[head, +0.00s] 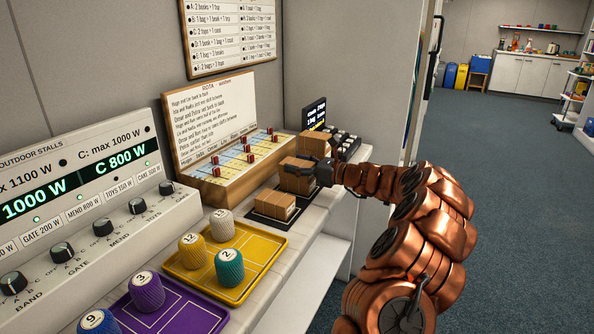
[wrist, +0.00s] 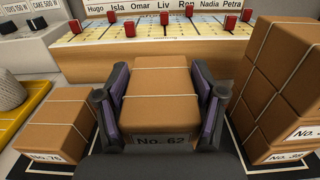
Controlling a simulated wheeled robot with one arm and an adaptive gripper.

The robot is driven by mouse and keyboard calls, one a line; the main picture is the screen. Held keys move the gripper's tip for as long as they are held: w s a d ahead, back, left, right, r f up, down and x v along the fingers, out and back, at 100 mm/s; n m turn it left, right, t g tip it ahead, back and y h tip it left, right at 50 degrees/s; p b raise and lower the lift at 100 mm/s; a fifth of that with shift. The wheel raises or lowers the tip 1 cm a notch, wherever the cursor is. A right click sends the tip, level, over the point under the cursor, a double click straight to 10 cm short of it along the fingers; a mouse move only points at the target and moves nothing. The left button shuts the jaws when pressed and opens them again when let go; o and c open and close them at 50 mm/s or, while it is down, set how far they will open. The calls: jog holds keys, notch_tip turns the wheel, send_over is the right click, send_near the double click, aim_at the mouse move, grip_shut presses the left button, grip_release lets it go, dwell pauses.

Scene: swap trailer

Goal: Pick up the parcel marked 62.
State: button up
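The parcel marked No. 62 (wrist: 164,112) is a brown box with pale string, and its label shows at its near side in the wrist view. My gripper (wrist: 160,82) has one finger on each side of it, and both pads appear to touch its sides. In the head view my gripper (head: 325,173) is at the middle parcel (head: 296,175) of the row. I cannot tell whether the parcel is clear of what is below it, as its underside is hidden.
A single parcel (wrist: 58,128) stands close on the left, and stacked parcels (wrist: 285,95) stand close on the right. The wooden rota board (head: 215,125) is behind them. A yellow tray (head: 262,247) with several cylinders and a purple tray (head: 205,318) lie nearer on the counter.

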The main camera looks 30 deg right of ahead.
jog(key=c, duration=0.5)
